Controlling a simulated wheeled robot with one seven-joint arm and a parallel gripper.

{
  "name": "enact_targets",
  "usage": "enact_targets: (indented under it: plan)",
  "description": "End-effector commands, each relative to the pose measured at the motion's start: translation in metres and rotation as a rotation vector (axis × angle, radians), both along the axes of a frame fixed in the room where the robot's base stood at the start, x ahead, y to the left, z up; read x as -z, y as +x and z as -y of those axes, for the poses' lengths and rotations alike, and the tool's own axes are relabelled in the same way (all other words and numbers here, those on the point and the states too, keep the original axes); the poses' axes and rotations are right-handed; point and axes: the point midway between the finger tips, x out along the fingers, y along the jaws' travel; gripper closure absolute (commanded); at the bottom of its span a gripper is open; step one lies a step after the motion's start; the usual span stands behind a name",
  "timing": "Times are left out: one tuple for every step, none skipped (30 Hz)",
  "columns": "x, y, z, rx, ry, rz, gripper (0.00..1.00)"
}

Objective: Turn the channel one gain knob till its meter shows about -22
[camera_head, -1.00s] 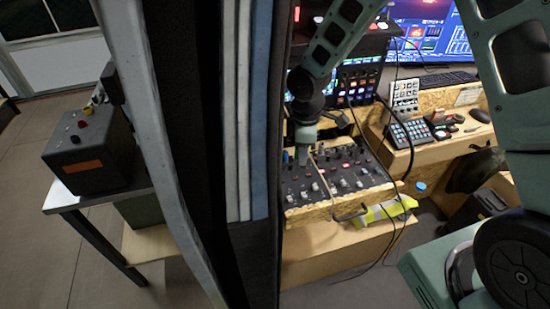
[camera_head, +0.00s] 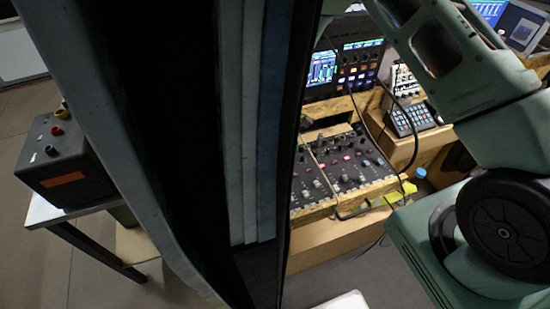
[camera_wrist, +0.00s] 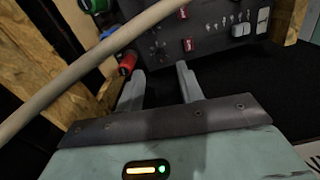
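The mixer console (camera_head: 345,165) is a dark panel with several small knobs and coloured buttons, set in a wooden frame. I cannot tell which knob is channel one's gain. A lit screen (camera_head: 322,68) stands behind it, its readings too small to make out. My gripper is outside the head view. In the wrist view my gripper (camera_wrist: 160,84) has its two fingers apart with nothing held between them. Beyond the fingertips is a dark panel (camera_wrist: 205,28) with red switches, a dial and pale sliders; I cannot tell whether it is the console. The fingers appear clear of it.
A tan cable (camera_wrist: 85,65) crosses the wrist view near the fingers, beside a red plug-like part (camera_wrist: 127,62). The van's door edge (camera_head: 240,120) blocks much of the head view. A grey box (camera_head: 58,160) stands on a table at left. A keypad (camera_head: 410,118) sits right of the console.

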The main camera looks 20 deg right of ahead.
Motion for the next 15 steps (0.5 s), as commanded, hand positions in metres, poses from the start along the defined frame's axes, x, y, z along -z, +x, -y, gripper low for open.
enact_targets:
  plan:
    - [0.008,-0.001,0.000,-0.002,-0.001,-0.003,0.63]
    - [0.013,-0.001,0.000,-0.001,-0.002,-0.003,0.63]
    - [0.020,-0.001,0.000,0.000,-0.001,-0.003,0.63]
    - [0.024,-0.001,0.000,0.000,0.000,-0.002,0.63]
    - [0.029,-0.001,0.000,-0.001,-0.001,-0.002,0.63]
    - [0.034,-0.001,0.000,-0.001,-0.001,-0.002,0.63]
    - [0.038,-0.001,0.000,0.000,-0.001,-0.001,0.63]
    - [0.041,0.000,0.000,0.000,0.000,-0.001,0.63]
    - [0.044,0.000,0.000,0.000,0.000,0.000,0.63]
    - [0.047,0.000,0.000,0.000,0.000,0.000,0.63]
    - [0.049,0.000,0.000,0.000,0.000,0.000,0.63]
    - [0.051,0.000,0.000,0.001,0.000,0.000,0.63]
    - [0.052,0.000,0.000,0.001,0.000,0.001,0.63]
    - [0.053,0.000,0.000,0.001,0.000,0.001,0.63]
    - [0.054,0.000,0.000,0.001,0.000,0.001,0.63]
